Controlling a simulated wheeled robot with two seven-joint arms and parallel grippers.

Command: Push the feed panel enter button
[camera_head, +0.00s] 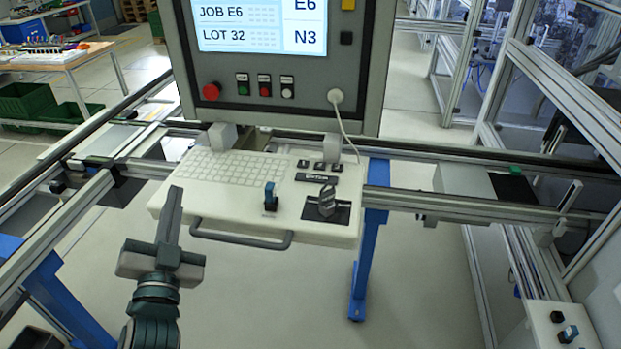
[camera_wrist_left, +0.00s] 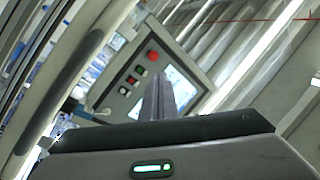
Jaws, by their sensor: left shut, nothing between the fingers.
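A pale sloped control panel (camera_head: 228,222) lies below the screen box, with a grid of white keys, a few small black buttons (camera_head: 319,166), a black label strip, a blue-topped switch (camera_head: 270,196) and a dark knob (camera_head: 326,202). I cannot read which button is enter. My left gripper (camera_head: 175,194) is shut and empty, its fingers pointing away at the panel's left front corner. I cannot tell whether it touches the panel. In the left wrist view the shut fingers (camera_wrist_left: 158,92) stand in front of the screen box. My right gripper is not in view.
The grey screen box (camera_head: 362,75) carries a red mushroom button (camera_head: 211,91) and green, red and white buttons below its screen. Metal rails (camera_head: 470,206) run to both sides. Another small panel (camera_head: 566,325) stands at lower right.

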